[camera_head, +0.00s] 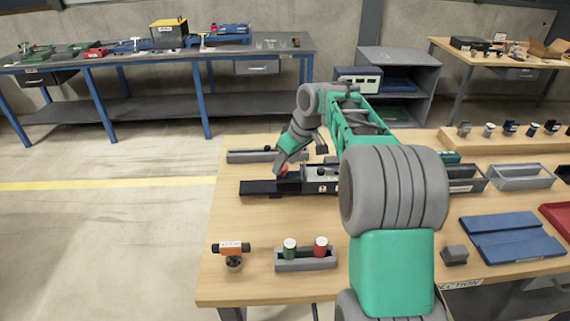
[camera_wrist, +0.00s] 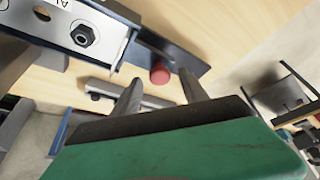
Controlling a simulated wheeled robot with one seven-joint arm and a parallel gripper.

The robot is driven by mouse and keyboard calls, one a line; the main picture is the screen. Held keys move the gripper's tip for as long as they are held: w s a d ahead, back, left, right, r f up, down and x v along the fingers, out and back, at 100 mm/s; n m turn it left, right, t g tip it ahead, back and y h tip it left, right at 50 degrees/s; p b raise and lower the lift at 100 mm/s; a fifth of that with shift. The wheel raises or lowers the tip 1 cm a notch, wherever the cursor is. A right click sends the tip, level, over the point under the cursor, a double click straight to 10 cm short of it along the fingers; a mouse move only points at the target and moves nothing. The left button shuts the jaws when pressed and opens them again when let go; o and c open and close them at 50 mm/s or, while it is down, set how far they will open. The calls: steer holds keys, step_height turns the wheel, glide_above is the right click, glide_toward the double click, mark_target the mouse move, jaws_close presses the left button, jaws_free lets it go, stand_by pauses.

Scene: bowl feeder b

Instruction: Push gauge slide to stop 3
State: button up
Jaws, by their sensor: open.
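The gauge slide's dark rail (camera_head: 258,187) lies on the wooden table, with a grey labelled block (camera_head: 320,187) at its right. A red knob (camera_head: 284,169) stands up from the rail, partly hidden by my gripper. My gripper (camera_head: 281,168) reaches down at the knob from above. In the wrist view my gripper (camera_wrist: 160,78) is open and empty, and the red knob (camera_wrist: 160,74) appears between its two fingertips. I cannot tell whether either finger touches it. The rail (camera_wrist: 182,58) runs beyond the knob, and a light plate with a nut (camera_wrist: 83,34) is at upper left. Stop numbers are not readable.
A long grey bar (camera_head: 252,156) lies behind the rail. In front are an orange-and-black device (camera_head: 232,252) and a grey holder (camera_head: 305,264) with green and red cylinders. Grey bins (camera_head: 520,178) and a blue tray (camera_head: 512,239) are at right.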

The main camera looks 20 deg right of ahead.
steer(key=v, duration=0.6)
steer(key=shift+r, duration=0.35)
steer(key=shift+s+d, duration=0.1)
steer(key=shift+s, duration=0.05)
steer(key=s+a+f+m, duration=0.1)
steer(key=s+a+m, duration=0.1)
steer(key=s+a, duration=0.35)
steer(key=s+a+f+m, duration=0.1)
steer(key=s+a, duration=0.2)
steer(key=s, duration=0.6)
steer(key=s+f+m+h, duration=0.2)
steer(key=s+f, duration=0.5)
steer(key=s, duration=0.4)
steer(key=shift+s+d+f+m, duration=0.2)
steer(key=shift+s+d+m, duration=0.2)
steer(key=shift+m, duration=0.1)
